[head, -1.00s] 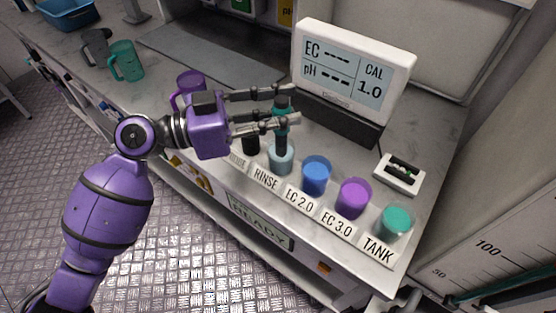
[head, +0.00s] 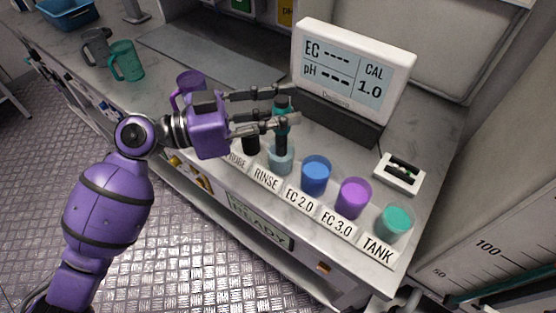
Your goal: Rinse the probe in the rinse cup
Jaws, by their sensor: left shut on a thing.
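In the head view, my left gripper (head: 278,108) is shut on the probe (head: 281,132), a dark upright stick with a teal band. The probe's lower end is in the rinse cup (head: 281,161), a pale blue clear cup behind the RINSE label (head: 266,180). How deep the tip sits is hard to tell. My right gripper is not in view.
Right of the rinse cup stand a blue cup (head: 316,177), a purple cup (head: 353,199) and a teal cup (head: 394,224). A dark holder (head: 251,144) is just left. The meter (head: 353,65) stands behind. Mugs (head: 126,62) are at the left.

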